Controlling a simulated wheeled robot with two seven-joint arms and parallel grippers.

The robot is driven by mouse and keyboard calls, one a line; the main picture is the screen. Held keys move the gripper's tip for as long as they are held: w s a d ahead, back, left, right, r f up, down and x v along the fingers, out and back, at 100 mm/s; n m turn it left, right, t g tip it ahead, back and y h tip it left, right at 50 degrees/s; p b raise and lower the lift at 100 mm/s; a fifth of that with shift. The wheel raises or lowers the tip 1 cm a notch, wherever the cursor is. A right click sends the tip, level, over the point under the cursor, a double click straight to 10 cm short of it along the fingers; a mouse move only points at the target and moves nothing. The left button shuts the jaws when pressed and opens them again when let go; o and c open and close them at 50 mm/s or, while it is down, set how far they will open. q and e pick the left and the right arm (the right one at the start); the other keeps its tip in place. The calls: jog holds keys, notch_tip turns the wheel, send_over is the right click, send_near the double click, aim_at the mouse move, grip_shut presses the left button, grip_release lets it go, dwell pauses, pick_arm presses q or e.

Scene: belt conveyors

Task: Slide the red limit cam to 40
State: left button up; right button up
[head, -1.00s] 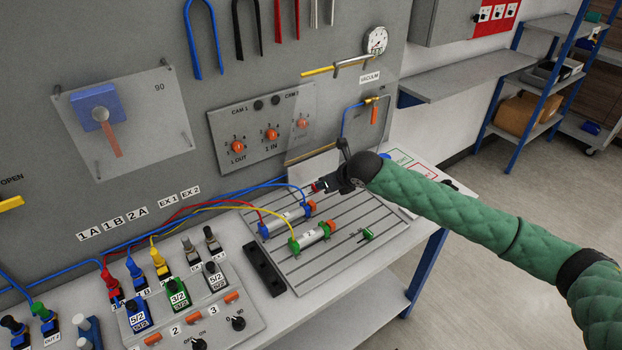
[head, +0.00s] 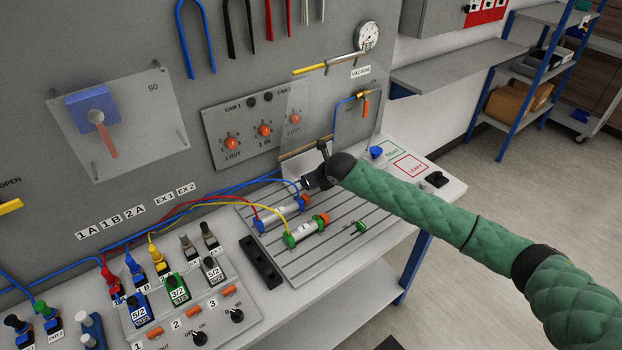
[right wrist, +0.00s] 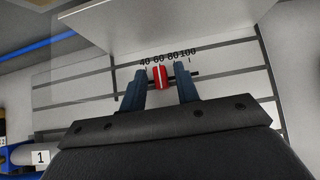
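The red limit cam (right wrist: 160,77) with a white stripe sits on a thin dark rod beside a printed scale (right wrist: 167,57) reading 40, 60, 80, 100. It lies about under the 60 mark, seen from the wrist. My right gripper (right wrist: 161,88) is open, its two dark fingers on either side of the cam with a gap on both sides. In the head view my right gripper (head: 307,183) is low over the back of the grooved plate, behind the cylinders, and hides the cam there. My left gripper is not in view.
Two cylinders with hoses, one blue-ended (head: 281,215) and one green-ended (head: 306,231), lie on the grooved plate (head: 330,258) just in front of my right gripper. A clear panel (head: 294,117) stands behind it. A small green part (head: 361,227) sits to the right.

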grip_shut()
jog(key=shift+s+a, duration=0.65)
jog(key=shift+a, duration=0.3)
grip_release()
jog(key=shift+s, duration=0.1)
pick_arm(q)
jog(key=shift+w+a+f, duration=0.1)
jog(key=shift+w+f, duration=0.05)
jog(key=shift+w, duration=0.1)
pick_arm(e)
jog(key=shift+o, duration=1)
jog(key=shift+a, duration=0.1)
